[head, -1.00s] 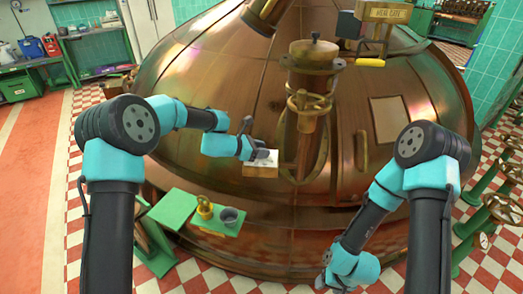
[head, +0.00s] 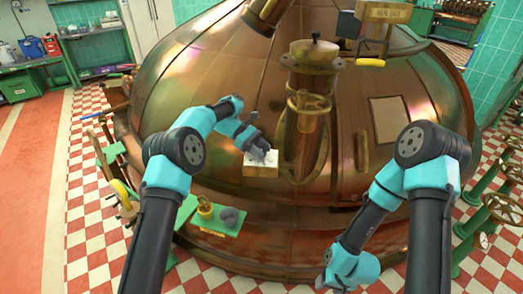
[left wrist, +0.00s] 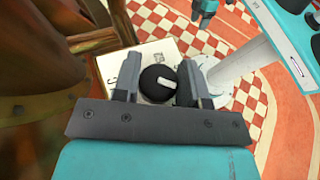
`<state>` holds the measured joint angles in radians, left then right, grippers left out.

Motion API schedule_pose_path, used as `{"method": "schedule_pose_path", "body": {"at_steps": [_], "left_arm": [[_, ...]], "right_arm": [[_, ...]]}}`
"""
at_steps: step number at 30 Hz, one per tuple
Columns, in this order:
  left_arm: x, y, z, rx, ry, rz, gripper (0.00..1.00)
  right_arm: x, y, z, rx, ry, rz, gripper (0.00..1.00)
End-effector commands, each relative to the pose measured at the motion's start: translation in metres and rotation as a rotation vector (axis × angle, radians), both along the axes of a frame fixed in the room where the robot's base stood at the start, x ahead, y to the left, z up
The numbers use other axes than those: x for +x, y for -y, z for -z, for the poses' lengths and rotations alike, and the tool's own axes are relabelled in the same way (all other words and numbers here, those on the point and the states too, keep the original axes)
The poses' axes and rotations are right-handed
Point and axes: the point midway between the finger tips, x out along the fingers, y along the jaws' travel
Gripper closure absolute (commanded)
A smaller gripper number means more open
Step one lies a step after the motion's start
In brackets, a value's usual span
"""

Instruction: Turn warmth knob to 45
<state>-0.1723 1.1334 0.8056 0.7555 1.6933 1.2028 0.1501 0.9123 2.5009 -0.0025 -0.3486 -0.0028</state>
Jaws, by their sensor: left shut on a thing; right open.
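The warmth knob (left wrist: 158,83) is a round black knob with a white pointer bar, on a pale panel (left wrist: 151,57) with partly hidden dark markings. My left gripper (left wrist: 155,75) has its two fingers on either side of the knob, shut on it. In the head view the left gripper (head: 262,150) is over the small panel box (head: 260,171) on the copper kettle, covering most of the knob. My right gripper (head: 326,260) is low near the bottom edge; its fingers barely show.
The big copper kettle (head: 225,80) fills the middle. A green shelf (head: 222,229) with a brass pot and a grey cup sits below.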

Motion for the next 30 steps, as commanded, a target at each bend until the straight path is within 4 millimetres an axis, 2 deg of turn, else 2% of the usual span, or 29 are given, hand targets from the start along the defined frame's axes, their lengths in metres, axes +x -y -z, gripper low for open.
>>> {"method": "schedule_pose_path", "body": {"at_steps": [12, 27, 28, 30], "left_arm": [[-0.0003, 0.0006, 0.0005, -0.001, -0.001, 0.185, 0.85], [-0.0007, 0.0005, -0.0003, -0.002, -0.002, 0.207, 0.85], [-0.0007, 0.0005, -0.0003, -0.002, -0.002, 0.207, 0.60], [-0.0006, 0.0006, -0.0003, -0.002, -0.001, 0.207, 0.53]], "right_arm": [[0.0000, 0.0000, 0.0000, 0.000, 0.000, 0.000, 0.41], [0.0000, 0.0000, 0.0000, 0.000, 0.000, 0.000, 0.41], [0.0000, 0.0000, 0.0000, 0.000, 0.000, 0.000, 0.41], [0.0000, 0.0000, 0.0000, 0.000, 0.000, 0.000, 0.41]]}}
